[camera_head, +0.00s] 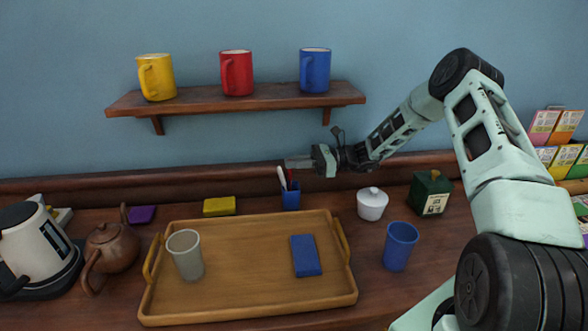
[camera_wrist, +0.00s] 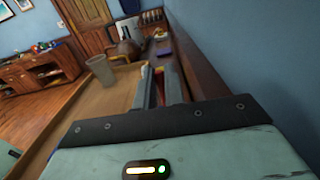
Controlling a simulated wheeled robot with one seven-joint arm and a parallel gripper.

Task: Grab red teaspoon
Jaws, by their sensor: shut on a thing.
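The blue holder (camera_head: 291,198) stands on the counter behind the tray, with thin utensils upright in it. One is white (camera_head: 282,179), and a dark reddish one, the red teaspoon (camera_head: 290,179), rises beside it. My gripper (camera_head: 291,163) comes in from the right, level, just above the holder at the utensils' tops. It is shut on the red teaspoon, though the contact is small and partly hidden. In the wrist view, my gripper's fingers (camera_wrist: 158,75) are close together, with a bit of red beside them.
A wooden tray (camera_head: 250,300) in front bears a grey cup (camera_head: 186,254) and a blue block (camera_head: 305,255). A white lidded bowl (camera_head: 372,205), green box (camera_head: 430,194) and blue cup (camera_head: 400,246) stand to the right. A shelf (camera_head: 240,102) with mugs hangs above.

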